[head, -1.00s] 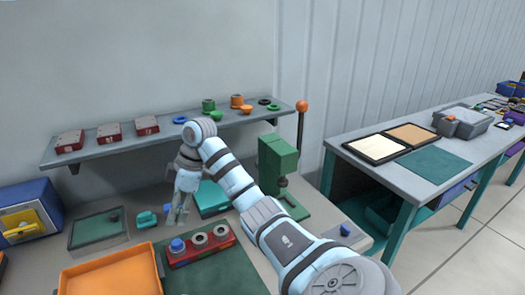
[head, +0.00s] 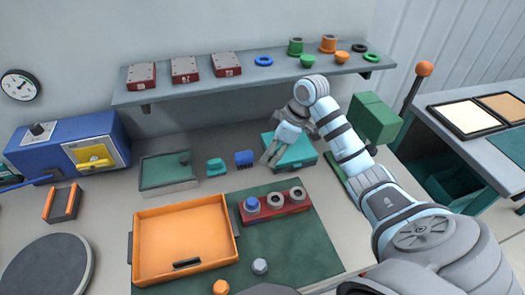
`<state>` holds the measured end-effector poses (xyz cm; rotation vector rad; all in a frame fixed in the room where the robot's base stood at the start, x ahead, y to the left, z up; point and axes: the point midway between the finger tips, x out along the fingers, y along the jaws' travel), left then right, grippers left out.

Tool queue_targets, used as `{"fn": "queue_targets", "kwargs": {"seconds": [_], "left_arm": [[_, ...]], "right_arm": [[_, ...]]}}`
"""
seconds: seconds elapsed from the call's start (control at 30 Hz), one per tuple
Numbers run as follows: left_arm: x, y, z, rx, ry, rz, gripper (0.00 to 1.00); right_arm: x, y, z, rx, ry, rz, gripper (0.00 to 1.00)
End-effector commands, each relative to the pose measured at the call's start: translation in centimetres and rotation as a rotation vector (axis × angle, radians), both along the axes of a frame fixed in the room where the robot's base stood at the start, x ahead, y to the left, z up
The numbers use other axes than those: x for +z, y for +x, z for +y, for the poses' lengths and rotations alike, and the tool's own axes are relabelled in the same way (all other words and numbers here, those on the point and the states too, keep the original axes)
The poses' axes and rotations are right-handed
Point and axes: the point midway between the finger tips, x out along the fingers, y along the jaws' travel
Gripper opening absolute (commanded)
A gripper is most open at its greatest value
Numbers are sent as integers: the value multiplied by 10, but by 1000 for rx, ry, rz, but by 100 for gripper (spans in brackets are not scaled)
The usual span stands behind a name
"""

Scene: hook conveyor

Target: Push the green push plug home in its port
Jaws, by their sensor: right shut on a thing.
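My right gripper (head: 269,160) points down by the left front edge of a teal box (head: 300,149). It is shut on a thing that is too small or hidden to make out. A small green-teal piece (head: 216,167) lies on the bench to its left, with a blue piece (head: 244,158) between them; the gripper is apart from both. I cannot tell whether the green-teal piece is the green push plug, and I cannot pick out its port. My left gripper is not in view.
A red block (head: 276,210) holds a blue-topped piece and two grey rings. An orange tray (head: 137,237) and a green lidded case (head: 169,173) stand left. A green press (head: 375,121) stands right. The shelf (head: 245,85) hangs above the bench.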

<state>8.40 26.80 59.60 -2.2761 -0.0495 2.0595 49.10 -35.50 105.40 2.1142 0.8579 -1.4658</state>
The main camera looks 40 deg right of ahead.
Motion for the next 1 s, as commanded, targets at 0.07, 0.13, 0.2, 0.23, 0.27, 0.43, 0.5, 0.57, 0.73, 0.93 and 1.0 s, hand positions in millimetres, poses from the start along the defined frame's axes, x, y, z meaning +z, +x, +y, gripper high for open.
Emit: {"fn": "queue_targets", "kwargs": {"seconds": [0.07, 0.13, 0.2, 0.23, 0.27, 0.43, 0.5, 0.57, 0.73, 0.93, 1.0], "left_arm": [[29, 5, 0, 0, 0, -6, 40], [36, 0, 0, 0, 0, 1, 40], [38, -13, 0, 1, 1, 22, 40], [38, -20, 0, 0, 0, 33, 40], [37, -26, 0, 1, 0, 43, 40], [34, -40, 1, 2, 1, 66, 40], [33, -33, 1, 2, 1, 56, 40], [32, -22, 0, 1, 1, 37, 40], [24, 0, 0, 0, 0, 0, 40], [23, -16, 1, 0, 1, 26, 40], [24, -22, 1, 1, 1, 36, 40]], "right_arm": [[-3, -25, 14, -28, -2, 5, 12], [-14, -38, 27, -50, 8, 1, 12], [-22, -44, 34, -64, 17, 0, 12], [-26, -44, 36, -66, 19, 1, 12], [-29, -45, 36, -68, 21, 1, 12], [-50, -43, 36, -69, 21, 4, 12], [-59, -44, 35, -71, 22, 5, 12], [-67, -45, 34, -72, 21, 3, 12], [-83, -45, 34, -71, 20, 3, 12], [-85, -45, 34, -70, 19, 2, 12], [-85, -45, 34, -70, 19, 2, 12]]}}
